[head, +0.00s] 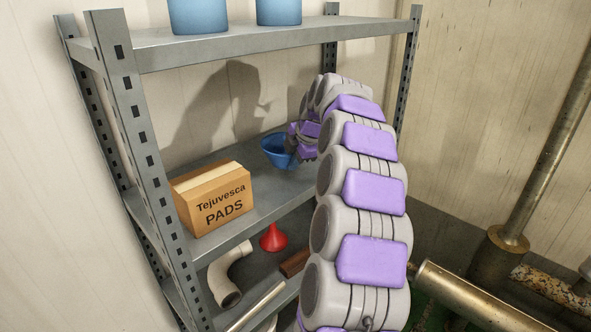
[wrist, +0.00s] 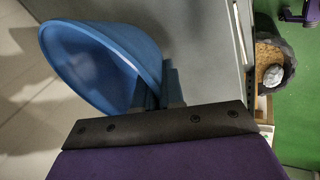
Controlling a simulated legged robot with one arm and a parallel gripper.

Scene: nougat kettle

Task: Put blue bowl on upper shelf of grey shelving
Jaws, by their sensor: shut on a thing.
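The blue bowl (head: 272,149) is at the level of the shelf with the cardboard box, at that shelf's right part. My gripper (head: 291,153) is shut on the bowl's right side, partly hidden by my arm in the head view. The bowl also shows in the wrist view (wrist: 128,45), gripped at its rim by the fingers (wrist: 172,88). I cannot tell whether the bowl touches the shelf. The grey shelving (head: 125,95) has a top board (head: 235,43), a middle board (head: 262,185) and lower space.
A cardboard box (head: 212,200) stands left of the bowl on the middle board. Two blue containers (head: 197,14) (head: 279,10) stand on the top board. Below are a red funnel (head: 273,238), a pipe elbow (head: 228,275) and a brown block (head: 295,263). Metal pipes (head: 470,295) lie right.

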